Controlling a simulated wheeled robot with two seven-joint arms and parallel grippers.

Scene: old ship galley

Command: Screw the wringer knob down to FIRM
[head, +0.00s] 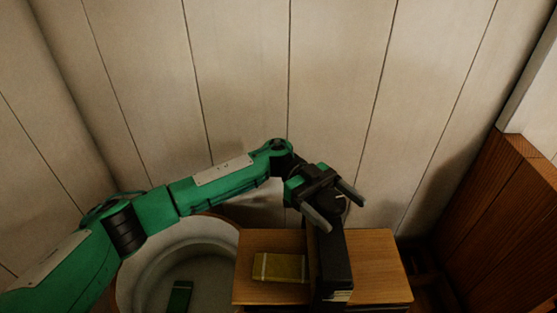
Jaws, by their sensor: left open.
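A black upright frame (333,262), which looks like the wringer, stands across a wooden top at the bottom centre of the head view. A dark rounded part, perhaps the knob, shows at its upper end, partly hidden by my left gripper (344,215). My left gripper comes in from the left and is open, its two grey fingers spread above and around the frame's upper end. I cannot tell whether the fingers touch the dark part. No FIRM mark can be read. My right gripper is not in view.
The wooden top (378,262) carries a yellowish block (279,267) left of the frame. A pale round tub (135,270) stands to the left, with a dark green block (180,297) inside. A plank wall rises close behind. A brown wooden cabinet (510,220) is at right.

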